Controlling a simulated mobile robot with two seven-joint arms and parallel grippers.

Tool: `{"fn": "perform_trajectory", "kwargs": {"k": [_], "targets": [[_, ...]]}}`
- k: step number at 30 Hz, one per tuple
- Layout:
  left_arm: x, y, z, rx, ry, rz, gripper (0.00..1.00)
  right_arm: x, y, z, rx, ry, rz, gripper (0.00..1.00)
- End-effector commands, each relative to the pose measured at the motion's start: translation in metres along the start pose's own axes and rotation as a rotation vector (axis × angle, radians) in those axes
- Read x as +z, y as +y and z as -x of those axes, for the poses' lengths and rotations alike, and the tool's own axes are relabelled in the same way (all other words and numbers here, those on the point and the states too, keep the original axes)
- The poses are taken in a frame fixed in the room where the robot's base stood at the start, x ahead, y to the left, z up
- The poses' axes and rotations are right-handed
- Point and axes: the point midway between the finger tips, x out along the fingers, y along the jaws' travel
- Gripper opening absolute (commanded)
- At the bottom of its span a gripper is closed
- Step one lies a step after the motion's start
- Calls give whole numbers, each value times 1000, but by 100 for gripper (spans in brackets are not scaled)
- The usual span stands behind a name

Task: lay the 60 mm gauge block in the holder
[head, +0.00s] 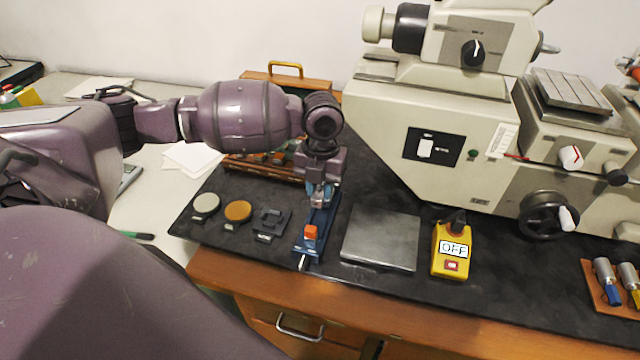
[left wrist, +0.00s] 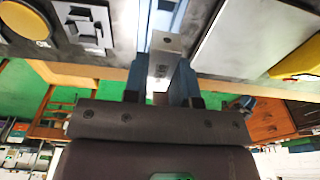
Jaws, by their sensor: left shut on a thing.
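My left gripper (head: 319,200) points down over the far part of the blue holder (head: 306,243), which has an orange block on it near its front end. Blue and pale parts of the holder show behind the block. I cannot tell whether the block touches the holder. My right gripper is not in view.
Left of the holder lie a pale disc (head: 206,204), an orange-brown disc (head: 238,211) and a dark fixture (head: 269,221). A grey plate (head: 381,239) and a yellow OFF switch box (head: 451,250) lie right. A wooden rack (head: 254,163) and a large machine (head: 425,130) stand behind.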

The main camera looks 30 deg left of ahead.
Motion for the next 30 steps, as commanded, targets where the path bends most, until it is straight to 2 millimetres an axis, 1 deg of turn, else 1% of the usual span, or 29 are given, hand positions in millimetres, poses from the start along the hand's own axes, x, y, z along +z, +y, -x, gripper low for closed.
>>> {"fn": "perform_trajectory", "kwargs": {"k": [1,5,12,21,30], "targets": [[1,0,-6,0,2,1,0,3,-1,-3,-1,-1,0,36],[2,0,-18,0,4,2,0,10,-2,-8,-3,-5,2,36],[4,1,-46,1,6,3,0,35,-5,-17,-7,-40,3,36],[6,0,-61,-1,1,3,0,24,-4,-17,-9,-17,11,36],[6,0,-61,-2,-1,3,0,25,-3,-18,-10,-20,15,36]]}}
